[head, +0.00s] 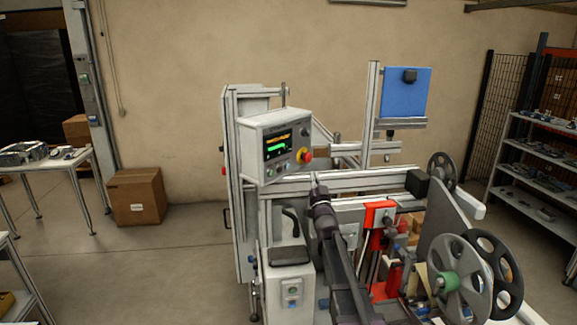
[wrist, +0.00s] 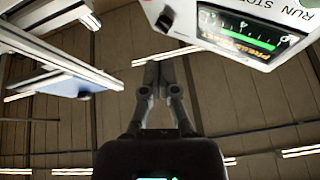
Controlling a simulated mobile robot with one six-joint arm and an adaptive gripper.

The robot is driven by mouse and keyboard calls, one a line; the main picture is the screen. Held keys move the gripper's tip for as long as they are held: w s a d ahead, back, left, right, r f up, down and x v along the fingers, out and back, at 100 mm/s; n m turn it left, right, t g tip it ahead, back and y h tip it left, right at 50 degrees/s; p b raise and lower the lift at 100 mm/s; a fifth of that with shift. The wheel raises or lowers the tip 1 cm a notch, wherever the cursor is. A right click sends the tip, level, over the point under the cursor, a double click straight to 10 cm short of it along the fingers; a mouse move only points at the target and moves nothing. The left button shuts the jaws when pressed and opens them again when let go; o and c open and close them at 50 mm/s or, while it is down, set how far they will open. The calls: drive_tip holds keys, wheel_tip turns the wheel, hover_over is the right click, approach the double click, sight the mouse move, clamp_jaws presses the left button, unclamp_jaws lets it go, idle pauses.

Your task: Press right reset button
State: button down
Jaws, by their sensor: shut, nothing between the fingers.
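A grey control panel (head: 262,125) stands on the machine, with a dark screen (head: 277,145) showing an orange line and a green bar. A red emergency-stop knob (head: 306,156) sits at its right, and small buttons (head: 270,172) lie below the screen; none reads clearly as the right reset button. In the wrist view the panel (wrist: 185,12) appears upside down at top right, with an orange prompt, "RUN STOP" lettering and a dark round button (wrist: 164,22). My gripper (head: 314,184) is shut and empty, below and right of the panel. Its fingertips (wrist: 157,66) appear apart from the panel.
A blue panel (head: 405,92) rises behind. A lower box with a green button (head: 292,290) is at front. Open floor lies left, near a cardboard box (head: 137,196).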

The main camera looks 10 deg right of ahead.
sight(290, 160)
drive_tip(key=shift+w, duration=0.1)
idle(0.3)
drive_tip(key=w+a, duration=0.5)
drive_tip(key=w, duration=0.1)
drive_tip(key=shift+w+a, duration=0.2)
drive_tip(key=shift+w, duration=0.15)
idle(0.3)
drive_tip(key=shift+w, duration=0.15)
idle(1.4)
drive_tip(key=shift+w+a, duration=0.2)
drive_tip(key=shift+a, duration=0.05)
drive_tip(key=shift+w+a, duration=0.25)
drive_tip(key=shift+w, duration=0.05)
idle(1.1)
drive_tip(key=shift+s, duration=0.1)
idle(0.3)
drive_tip(key=shift+s+d, duration=0.5)
drive_tip(key=shift+s, duration=0.1)
drive_tip(key=shift+s+d, duration=0.8)
drive_tip(key=shift+s, duration=0.15)
drive_tip(key=shift+s+d, duration=0.75)
drive_tip(key=shift+s, duration=0.2)
